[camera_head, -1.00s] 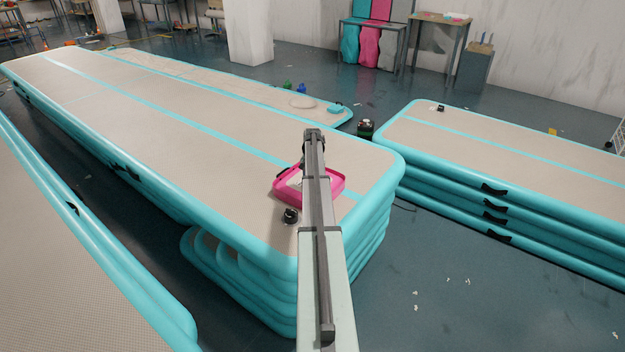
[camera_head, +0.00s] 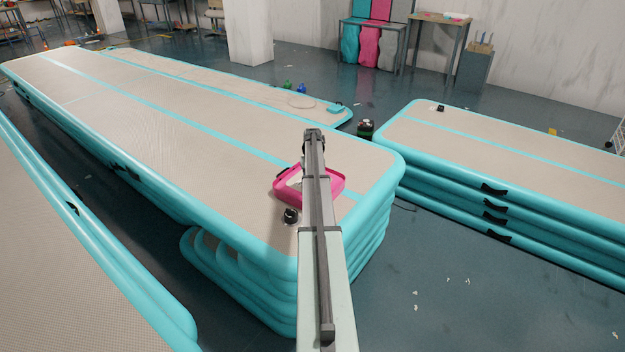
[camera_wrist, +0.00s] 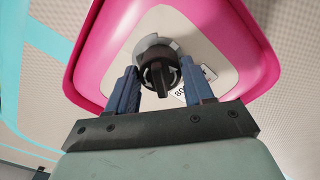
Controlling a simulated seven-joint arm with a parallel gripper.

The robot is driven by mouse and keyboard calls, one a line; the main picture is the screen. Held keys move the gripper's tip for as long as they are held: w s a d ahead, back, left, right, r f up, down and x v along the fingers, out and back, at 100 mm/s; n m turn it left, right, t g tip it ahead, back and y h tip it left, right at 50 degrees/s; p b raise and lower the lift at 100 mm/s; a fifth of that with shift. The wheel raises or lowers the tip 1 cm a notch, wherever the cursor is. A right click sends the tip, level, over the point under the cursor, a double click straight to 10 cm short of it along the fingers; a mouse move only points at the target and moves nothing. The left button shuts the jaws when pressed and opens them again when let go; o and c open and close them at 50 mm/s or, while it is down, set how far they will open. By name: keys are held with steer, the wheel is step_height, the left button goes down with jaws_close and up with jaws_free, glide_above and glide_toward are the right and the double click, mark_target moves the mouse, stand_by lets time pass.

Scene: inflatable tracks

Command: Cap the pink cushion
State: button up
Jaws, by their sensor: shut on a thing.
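The pink cushion (camera_head: 289,191) lies on the end of the big turquoise-edged track, partly hidden behind my arm in the head view. In the wrist view the cushion (camera_wrist: 252,42) shows its pink rim, beige top, a grey valve ring (camera_wrist: 152,47) and a white label with print. My gripper (camera_wrist: 161,75) has its blue fingers on both sides of a black cap (camera_wrist: 161,74) with a raised grip bar, shut on it. The cap overlaps the grey ring in this view; I cannot tell whether it is seated in it.
A black round fitting (camera_head: 290,216) sits on the track (camera_head: 215,165) just left of my arm, near the cushion. Another stacked track (camera_head: 520,165) stands to the right across a gap of dark floor. A further track (camera_head: 70,270) lies at left.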

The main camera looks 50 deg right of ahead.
steer(key=shift+n, duration=0.3)
steer(key=n, duration=0.4)
stand_by(0.3)
steer(key=o, duration=1.2)
steer(key=shift+r, duration=0.1)
step_height(320, 180, up, 14)
steer(key=shift+f, duration=0.15)
